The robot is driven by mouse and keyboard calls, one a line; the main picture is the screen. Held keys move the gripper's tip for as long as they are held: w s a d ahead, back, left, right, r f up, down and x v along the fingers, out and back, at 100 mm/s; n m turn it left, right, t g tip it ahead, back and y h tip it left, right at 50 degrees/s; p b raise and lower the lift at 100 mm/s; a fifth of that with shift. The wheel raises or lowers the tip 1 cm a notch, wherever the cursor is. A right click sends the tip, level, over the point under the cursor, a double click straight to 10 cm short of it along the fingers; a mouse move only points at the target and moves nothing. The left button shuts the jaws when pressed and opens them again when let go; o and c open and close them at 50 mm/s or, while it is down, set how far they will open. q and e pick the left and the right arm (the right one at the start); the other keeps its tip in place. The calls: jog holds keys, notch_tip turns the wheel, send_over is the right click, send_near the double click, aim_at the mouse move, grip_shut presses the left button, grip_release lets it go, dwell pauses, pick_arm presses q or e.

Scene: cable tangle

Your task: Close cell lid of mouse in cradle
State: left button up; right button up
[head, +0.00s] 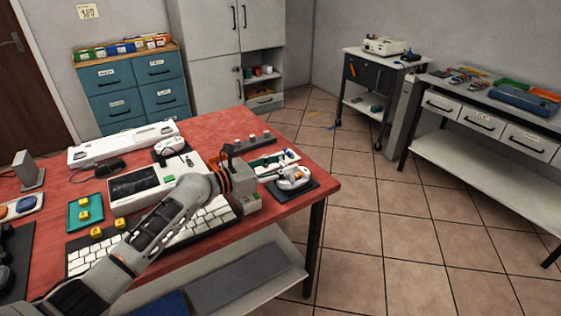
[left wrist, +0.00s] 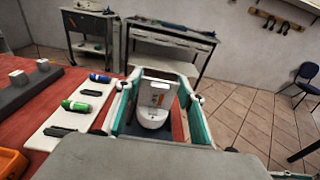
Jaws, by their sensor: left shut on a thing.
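I cannot tell for sure whether this panel is the cell lid. My left gripper (head: 258,197) is beside the mouse in the head view. Its teal-padded fingers (left wrist: 157,105) flank the mouse in the wrist view and are shut on it. Exact contact is hard to see. My right gripper is out of view.
A white tray (left wrist: 48,143) with green and blue cells and dark pieces lies left of the mouse. A keyboard (head: 80,260), a white device (head: 150,187) and yellow cubes (head: 84,215) crowd the red table (head: 225,125). Open floor (head: 400,215) lies right of the table.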

pick_arm(q)
jog(key=p, duration=0.2)
jog(key=r+g+y+p, duration=0.1)
jog(key=p, duration=0.2)
jog(key=shift+w+d+r+y, duration=0.1)
jog(key=shift+w+d+y, duration=0.15)
jog(key=shift+d+y, duration=0.1)
jog(key=p, duration=0.2)
jog(key=g+y+p, duration=0.1)
jog(key=p, duration=0.2)
jog(key=shift+w+d+f, duration=0.25)
jog(key=shift+d+f, duration=0.15)
jog(key=shift+d+f+y, duration=0.1)
jog(key=shift+y, duration=0.25)
jog(key=shift+w+d+f+g+y+p, duration=0.2)
jog(key=shift+g+y+p, duration=0.25)
jog(key=shift+p, duration=0.2)
jog(key=shift+w+d+g+y, duration=0.1)
jog(key=shift+g+y, duration=0.25)
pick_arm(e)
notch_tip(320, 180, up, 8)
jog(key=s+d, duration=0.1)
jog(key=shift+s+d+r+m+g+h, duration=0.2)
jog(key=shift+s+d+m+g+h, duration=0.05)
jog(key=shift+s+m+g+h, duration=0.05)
pick_arm(q)
jog(key=shift+f, duration=0.1)
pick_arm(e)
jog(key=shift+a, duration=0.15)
